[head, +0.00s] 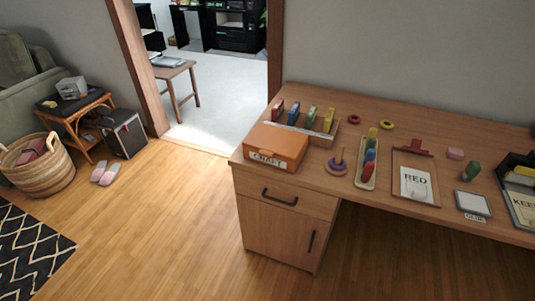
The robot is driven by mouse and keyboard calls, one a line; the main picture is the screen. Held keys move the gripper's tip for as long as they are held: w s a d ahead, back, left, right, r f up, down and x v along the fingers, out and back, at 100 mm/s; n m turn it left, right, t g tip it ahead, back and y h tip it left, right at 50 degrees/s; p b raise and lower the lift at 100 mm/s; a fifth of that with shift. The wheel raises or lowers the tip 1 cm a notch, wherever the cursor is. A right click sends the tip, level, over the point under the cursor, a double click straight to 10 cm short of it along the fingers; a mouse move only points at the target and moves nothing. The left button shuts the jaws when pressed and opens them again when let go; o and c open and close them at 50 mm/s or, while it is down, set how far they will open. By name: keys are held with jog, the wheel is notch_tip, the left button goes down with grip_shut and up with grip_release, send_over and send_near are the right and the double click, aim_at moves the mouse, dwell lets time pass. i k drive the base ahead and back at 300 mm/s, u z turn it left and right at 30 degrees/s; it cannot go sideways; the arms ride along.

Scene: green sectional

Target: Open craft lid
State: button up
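In the head view, an orange-brown craft box (275,146) sits near the left front corner of the wooden desk (350,119). Its front carries a pale label that seems to read CRAFT. Its lid looks closed, lying flat on top. My gripper is not in view.
Behind the box stands a wooden rack (318,133) with coloured blocks. The wooden floor (165,235) left of the desk is clear. A wicker basket (45,176) stands far left.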

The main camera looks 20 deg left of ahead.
aim_at(271, 139)
jog(key=z, duration=0.05)
jog(key=k, duration=1.3)
jog(key=u, duration=0.25)
jog(key=i, duration=1.65)
jog(key=z, duration=0.05)
